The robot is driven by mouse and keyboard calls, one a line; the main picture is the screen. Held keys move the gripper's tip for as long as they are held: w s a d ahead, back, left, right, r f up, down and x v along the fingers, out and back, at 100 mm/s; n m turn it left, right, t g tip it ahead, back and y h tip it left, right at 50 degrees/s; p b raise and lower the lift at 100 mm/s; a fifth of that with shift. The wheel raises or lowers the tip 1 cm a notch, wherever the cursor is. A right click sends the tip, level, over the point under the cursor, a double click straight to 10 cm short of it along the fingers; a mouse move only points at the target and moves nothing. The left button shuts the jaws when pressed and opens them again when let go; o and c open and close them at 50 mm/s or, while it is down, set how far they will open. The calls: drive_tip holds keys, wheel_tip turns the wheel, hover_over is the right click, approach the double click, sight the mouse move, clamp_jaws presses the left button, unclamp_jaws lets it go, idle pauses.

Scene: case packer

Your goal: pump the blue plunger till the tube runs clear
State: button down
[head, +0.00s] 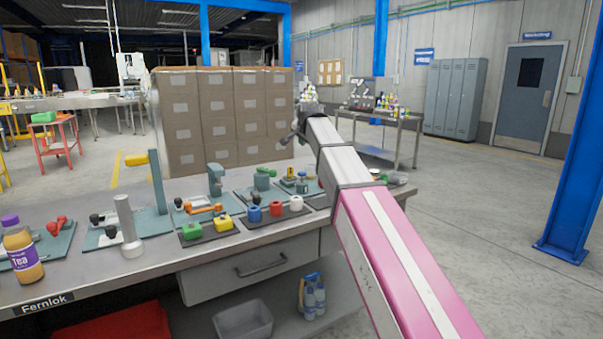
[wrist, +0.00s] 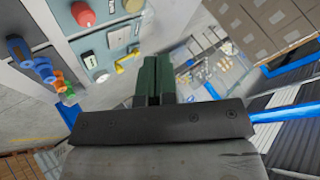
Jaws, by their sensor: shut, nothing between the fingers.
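In the wrist view a blue knob-like part (wrist: 18,48), possibly the blue plunger, sticks out at the left edge, with smaller blue and orange parts below it. In the head view a blue round piece (head: 254,214) stands on a dark plate on the bench; I cannot tell which blue part is the plunger. No tube is clearly visible. My gripper (wrist: 153,62) is shut and empty, its dark green fingers together, to the right of the blue part and apart from it. In the head view my arm's far end is small, beyond the bench, in front of the boxes.
The bench (head: 60,290) carries several fixtures, a tea bottle (head: 22,250) and coloured pieces. Stacked boxes (head: 222,118) stand behind it. Floor at the right is clear.

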drive_tip(key=shift+f, duration=0.1)
hover_over(302, 179)
drive_tip(key=shift+w+d+f, duration=0.1)
drive_tip(key=shift+d+f, duration=0.05)
drive_tip(key=shift+f, duration=2.05)
drive_tip(key=shift+w+d+f, duration=0.1)
drive_tip(key=shift+d+f, duration=0.05)
drive_tip(key=shift+f, duration=2)
drive_tip(key=shift+f, duration=0.15)
drive_tip(key=shift+f, duration=0.25)
drive_tip(key=shift+f, duration=1.25)
idle(0.3)
drive_tip(key=shift+r, duration=1.65)
